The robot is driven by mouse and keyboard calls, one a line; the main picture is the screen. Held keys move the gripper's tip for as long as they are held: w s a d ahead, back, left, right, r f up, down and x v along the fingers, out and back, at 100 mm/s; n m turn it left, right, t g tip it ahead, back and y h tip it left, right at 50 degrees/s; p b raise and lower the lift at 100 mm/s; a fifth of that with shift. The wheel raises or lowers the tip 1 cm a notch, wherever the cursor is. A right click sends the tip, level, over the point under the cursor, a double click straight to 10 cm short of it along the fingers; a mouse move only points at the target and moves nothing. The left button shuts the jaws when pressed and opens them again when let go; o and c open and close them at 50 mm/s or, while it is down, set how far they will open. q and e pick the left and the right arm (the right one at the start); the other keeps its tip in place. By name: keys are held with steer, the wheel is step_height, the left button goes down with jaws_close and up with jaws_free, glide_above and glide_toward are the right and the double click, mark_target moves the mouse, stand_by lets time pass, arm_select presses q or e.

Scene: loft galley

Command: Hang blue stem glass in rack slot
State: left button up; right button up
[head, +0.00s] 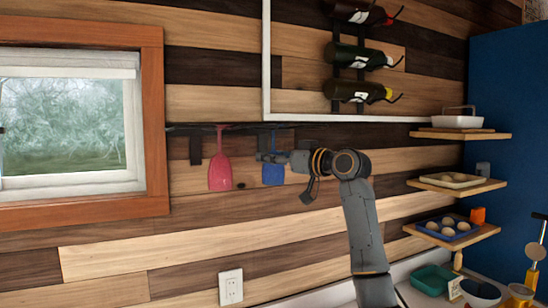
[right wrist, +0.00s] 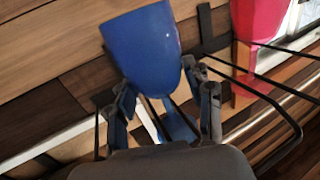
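The blue stem glass (head: 273,174) is upside down below the dark wall rack (head: 240,126), beside a hanging pink-red glass (head: 220,173). In the right wrist view, the blue glass (right wrist: 145,48) shows its bowl whole, with its stem and foot partly hidden. My right gripper (head: 264,157) is at the stem, just above the bowl. In the right wrist view, its fingers (right wrist: 165,105) stand apart on either side of the stem, with gaps visible. The rack's wires (right wrist: 262,88) run close by; whether the foot rests on them I cannot tell. My left gripper is not in view.
Wine bottles (head: 355,57) hang on the wall above right. Shelves (head: 460,185) with trays stand at the right, near a blue panel (head: 510,140). A window (head: 70,125) is at the left. The wall below the glasses is clear except an outlet (head: 231,287).

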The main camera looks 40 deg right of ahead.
steer(key=shift+o, duration=0.9)
steer(key=s+d, duration=0.1)
steer(key=s, duration=1.1)
steer(key=shift+f, duration=0.1)
